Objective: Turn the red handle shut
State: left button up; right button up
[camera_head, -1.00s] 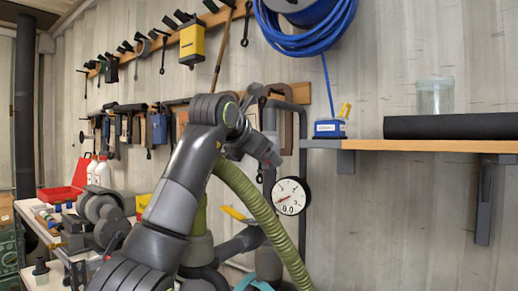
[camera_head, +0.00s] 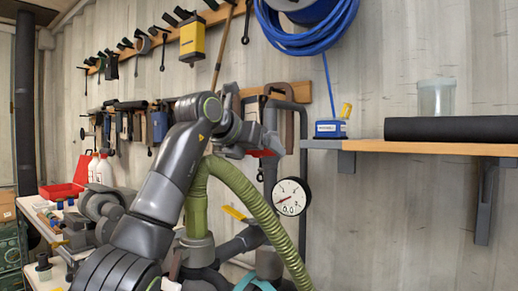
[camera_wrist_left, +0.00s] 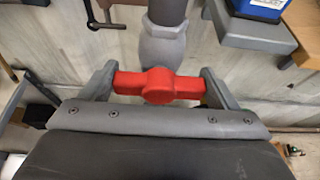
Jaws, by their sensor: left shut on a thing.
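The red handle (camera_wrist_left: 160,86) sits below a grey pipe fitting (camera_wrist_left: 162,45) in the left wrist view. It lies level in that picture, crosswise to the pipe. My left gripper (camera_wrist_left: 157,84) is shut on it, with one finger at each end of the bar. In the head view, a small red part of the handle (camera_head: 262,153) shows under my left gripper (camera_head: 266,142). My left wrist and gripper hide most of the handle and valve there. My right gripper is not in view.
A round dial gauge (camera_head: 291,196) is just right of and below the handle. A green hose (camera_head: 245,188) curves beside my left arm. A wooden shelf (camera_head: 430,147) with a black tube (camera_head: 455,129) stands at right. Tools hang on the wall behind.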

pick_arm(q)
jog(key=o, duration=0.9)
jog(key=b+v, duration=0.6)
jog(key=v, duration=1.1)
jog(key=shift+s+a, duration=0.2)
jog(key=shift+a, duration=0.05)
jog(key=shift+f, duration=0.1)
